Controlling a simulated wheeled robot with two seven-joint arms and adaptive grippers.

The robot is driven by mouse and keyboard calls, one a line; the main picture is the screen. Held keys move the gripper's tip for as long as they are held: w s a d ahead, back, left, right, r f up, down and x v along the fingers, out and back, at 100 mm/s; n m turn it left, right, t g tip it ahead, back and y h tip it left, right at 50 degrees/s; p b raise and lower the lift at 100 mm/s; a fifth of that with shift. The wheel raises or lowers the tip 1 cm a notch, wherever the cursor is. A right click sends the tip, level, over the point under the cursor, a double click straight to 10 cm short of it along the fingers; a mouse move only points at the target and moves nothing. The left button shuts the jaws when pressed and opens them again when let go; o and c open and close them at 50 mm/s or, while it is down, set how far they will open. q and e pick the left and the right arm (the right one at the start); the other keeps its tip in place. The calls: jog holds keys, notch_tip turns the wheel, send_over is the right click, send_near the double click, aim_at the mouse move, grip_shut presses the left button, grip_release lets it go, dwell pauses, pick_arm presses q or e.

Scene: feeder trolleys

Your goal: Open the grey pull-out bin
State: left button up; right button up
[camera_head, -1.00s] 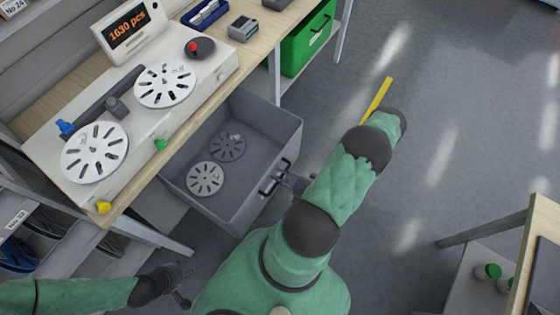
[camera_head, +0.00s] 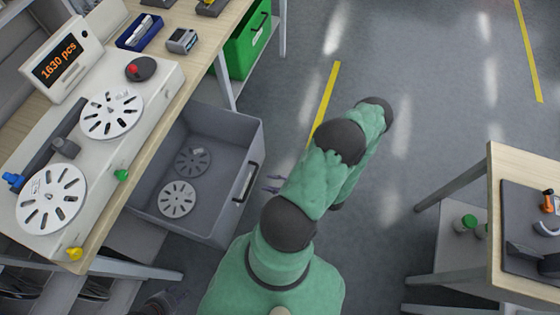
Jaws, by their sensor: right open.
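The grey pull-out bin (camera_head: 228,215) stands out from under the workbench with its open top showing. Two white slotted reels lie inside: one near the front (camera_head: 177,199) and a shaded one behind it (camera_head: 193,161). Its dark handle (camera_head: 245,182) is on the right-hand wall. My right gripper (camera_head: 271,183) is open and empty, just right of the handle and apart from it. My forearm hides part of this gripper. My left gripper (camera_head: 177,298) is dim at the bottom edge, below the bin, mostly cut off; its jaws are unclear.
The workbench (camera_head: 160,120) carries a counter reading 1630 pcs (camera_head: 62,58) and white reels. Another table (camera_head: 500,220) stands at the right. The grey floor between is clear.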

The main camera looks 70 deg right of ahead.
jog(key=shift+v, duration=1.65)
